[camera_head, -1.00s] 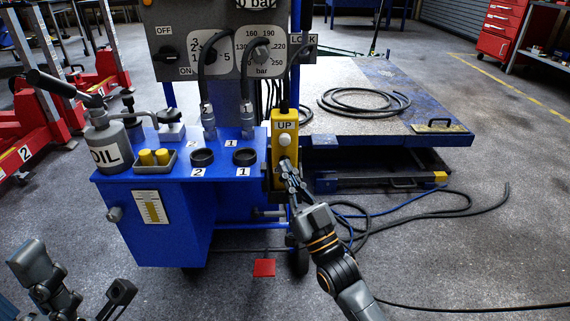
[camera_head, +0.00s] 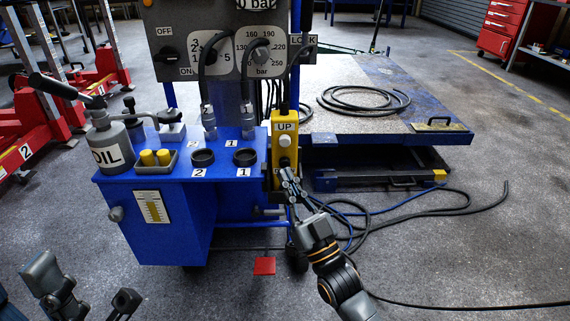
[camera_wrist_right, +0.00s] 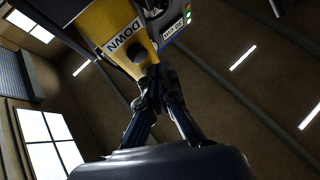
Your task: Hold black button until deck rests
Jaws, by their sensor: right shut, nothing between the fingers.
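A yellow pendant (camera_head: 275,179) with an UP label hangs at the right side of the blue cabinet. It carries a white button (camera_head: 284,142) and, lower, a black button (camera_head: 284,161). The right wrist view shows the black button (camera_wrist_right: 137,52) beside the DOWN label. My right gripper (camera_head: 286,176) is shut and empty, its tips just below the black button, which is uncovered; contact with the pendant is unclear. The lift deck (camera_head: 340,125) stands raised behind, with a dark gap above its base frame (camera_head: 360,183). My left gripper (camera_head: 88,285) is open at bottom left.
The blue cabinet (camera_head: 165,235) bears an OIL can (camera_head: 112,150), yellow caps and black cup holders. A coiled hose (camera_head: 362,101) lies on the deck. Cables (camera_head: 440,212) trail over the floor to the right. A red pedal (camera_head: 264,266) is low in front.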

